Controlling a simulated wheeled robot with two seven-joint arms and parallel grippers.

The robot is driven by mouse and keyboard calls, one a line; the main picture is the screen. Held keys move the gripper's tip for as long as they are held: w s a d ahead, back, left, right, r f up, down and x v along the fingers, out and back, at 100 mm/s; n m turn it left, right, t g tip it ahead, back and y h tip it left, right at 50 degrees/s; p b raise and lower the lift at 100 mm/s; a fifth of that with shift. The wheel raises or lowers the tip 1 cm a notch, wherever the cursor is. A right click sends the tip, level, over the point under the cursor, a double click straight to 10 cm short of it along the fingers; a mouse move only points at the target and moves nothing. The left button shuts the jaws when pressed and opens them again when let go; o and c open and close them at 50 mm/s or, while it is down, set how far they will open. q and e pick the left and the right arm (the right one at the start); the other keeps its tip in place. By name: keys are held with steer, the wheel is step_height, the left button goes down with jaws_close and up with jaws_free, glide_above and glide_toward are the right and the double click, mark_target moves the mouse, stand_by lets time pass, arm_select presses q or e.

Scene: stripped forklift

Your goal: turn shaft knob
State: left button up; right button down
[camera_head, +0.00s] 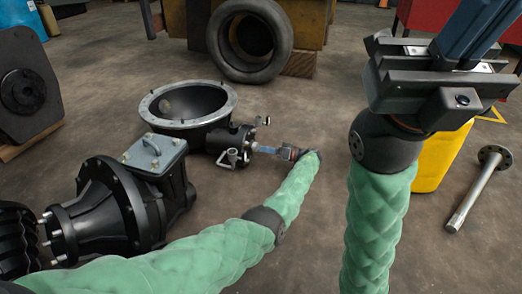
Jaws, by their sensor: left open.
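A black cylindrical housing (226,139) with small metal knobs and levers sits on the floor against a large round black bowl-shaped casing (190,104). A small metal end (250,146), possibly the shaft knob, shows on the housing's right side.
A black gear housing (118,205) with a grey bolted cover lies at the left. A tyre (250,40) stands at the back. A yellow container (436,160) and a flanged metal shaft (477,192) are at the right.

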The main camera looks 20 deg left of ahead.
mark_target(257, 147)
arm_select(q)
steer(key=shift+a+b, duration=0.35)
steer(key=shift+a, duration=1.1)
steer(key=c, duration=1)
steer(key=shift+m, duration=0.4)
